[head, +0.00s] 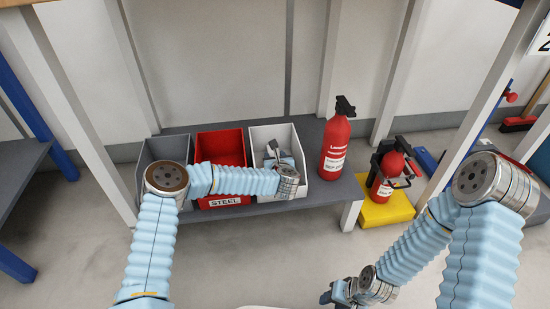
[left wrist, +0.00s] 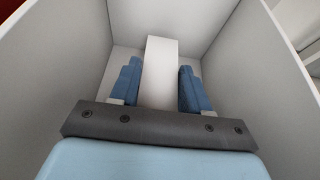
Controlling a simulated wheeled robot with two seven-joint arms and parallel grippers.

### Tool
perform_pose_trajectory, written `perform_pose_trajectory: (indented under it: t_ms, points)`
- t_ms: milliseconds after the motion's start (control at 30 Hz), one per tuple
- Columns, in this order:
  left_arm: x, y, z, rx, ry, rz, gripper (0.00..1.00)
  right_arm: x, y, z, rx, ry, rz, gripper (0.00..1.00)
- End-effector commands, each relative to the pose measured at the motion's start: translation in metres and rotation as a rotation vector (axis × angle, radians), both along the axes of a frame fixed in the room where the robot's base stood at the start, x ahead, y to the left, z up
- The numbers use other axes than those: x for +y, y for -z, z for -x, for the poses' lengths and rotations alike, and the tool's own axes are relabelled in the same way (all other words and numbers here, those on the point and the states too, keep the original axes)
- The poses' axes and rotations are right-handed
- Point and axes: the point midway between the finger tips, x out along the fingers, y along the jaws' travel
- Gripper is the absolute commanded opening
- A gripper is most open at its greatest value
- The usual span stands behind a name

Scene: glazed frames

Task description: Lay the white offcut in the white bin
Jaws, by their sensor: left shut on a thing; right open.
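The white bin (head: 264,134) stands at the right end of the row of bins on the grey shelf. My left gripper (head: 273,152) reaches down into it. In the left wrist view, the blue fingers of my left gripper (left wrist: 159,66) are shut on the white offcut (left wrist: 160,52), a flat-sided white block between them. The bin's pale walls (left wrist: 235,50) surround the fingers and the offcut. I cannot tell whether the offcut touches the bin floor. In the head view the offcut cannot be made out. My right gripper (head: 336,292) is open, low at the bottom of the head view, away from the bins.
A red bin (head: 222,148) labelled STEEL and a grey bin (head: 168,146) stand left of the white bin. A red fire extinguisher (head: 336,145) stands close to its right. Another extinguisher (head: 384,182) stands on a yellow base (head: 384,212). White posts frame the shelf.

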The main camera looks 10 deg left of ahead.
Motion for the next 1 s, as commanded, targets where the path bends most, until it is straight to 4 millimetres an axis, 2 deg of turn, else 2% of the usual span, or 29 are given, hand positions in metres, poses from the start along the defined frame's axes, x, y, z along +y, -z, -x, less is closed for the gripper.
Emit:
perform_pose_trajectory:
  t_ms: [467, 500, 667, 1000]
  points:
    - [0.000, 0.012, 0.000, -0.001, 0.000, 0.000, 0.15, 0.000, 0.011, -0.001, -0.002, 0.002, 0.000, 0.43]
    - [0.000, 0.012, 0.000, 0.000, 0.000, -0.001, 0.48, 0.000, 0.011, -0.001, -0.002, 0.002, 0.000, 0.43]
    - [0.000, 0.012, 0.000, 0.000, 0.000, 0.000, 0.72, 0.000, 0.011, -0.001, -0.002, 0.002, 0.000, 0.43]
    - [0.000, 0.006, 0.000, 0.000, 0.000, 0.000, 0.72, 0.000, 0.006, 0.000, -0.002, 0.001, 0.000, 0.43]
